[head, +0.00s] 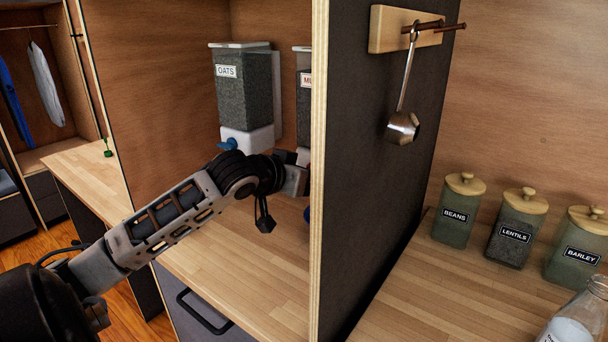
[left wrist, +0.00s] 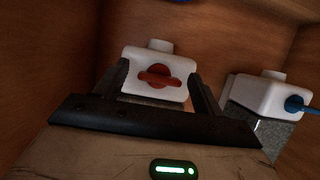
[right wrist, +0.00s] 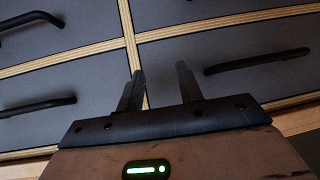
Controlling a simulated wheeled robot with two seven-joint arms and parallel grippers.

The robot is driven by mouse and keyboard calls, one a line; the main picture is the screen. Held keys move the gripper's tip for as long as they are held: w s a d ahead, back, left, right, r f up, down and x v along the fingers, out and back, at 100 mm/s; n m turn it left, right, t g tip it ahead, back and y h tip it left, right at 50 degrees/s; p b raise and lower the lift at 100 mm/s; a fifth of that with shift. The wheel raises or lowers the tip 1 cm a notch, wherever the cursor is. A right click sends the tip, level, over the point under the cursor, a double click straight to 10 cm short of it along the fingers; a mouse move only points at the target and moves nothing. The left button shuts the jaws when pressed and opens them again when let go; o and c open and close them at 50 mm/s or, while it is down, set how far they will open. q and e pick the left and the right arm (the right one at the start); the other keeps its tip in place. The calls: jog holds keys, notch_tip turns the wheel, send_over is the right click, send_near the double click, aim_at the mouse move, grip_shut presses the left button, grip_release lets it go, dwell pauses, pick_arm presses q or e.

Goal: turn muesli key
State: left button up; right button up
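The muesli dispenser (head: 304,82) shows only as a strip with a cut-off red "MU" label in the head view, mostly hidden behind the dark divider panel. In the left wrist view, its white base (left wrist: 180,68) carries a red key (left wrist: 158,77) with its bar lying roughly sideways. My left gripper (left wrist: 162,84) is open, with one finger on each side of the key and no visible contact. In the head view its fingertips are hidden by the panel. My right gripper (right wrist: 160,84) is open and empty, facing drawer fronts.
The oats dispenser (head: 244,90) with its blue key (head: 228,144) stands left of the muesli one. The divider panel (head: 375,160) rises close to my left gripper. A scoop (head: 403,125) hangs on it. Beans (head: 455,212), lentils (head: 514,232) and barley (head: 580,250) jars stand at right.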

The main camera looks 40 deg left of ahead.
pick_arm(q)
jog(key=b+v, duration=1.2)
jog(key=v, duration=0.4)
pick_arm(e)
jog(key=shift+m+t+y, duration=0.3)
jog(key=shift+t+y, duration=0.2)
jog(key=f, duration=0.1)
jog(key=a+f, duration=0.1)
jog(key=f, duration=0.1)
jog(key=w+a+f, duration=0.1)
jog(key=f, duration=0.1)
pick_arm(q)
jog(key=shift+d, duration=0.1)
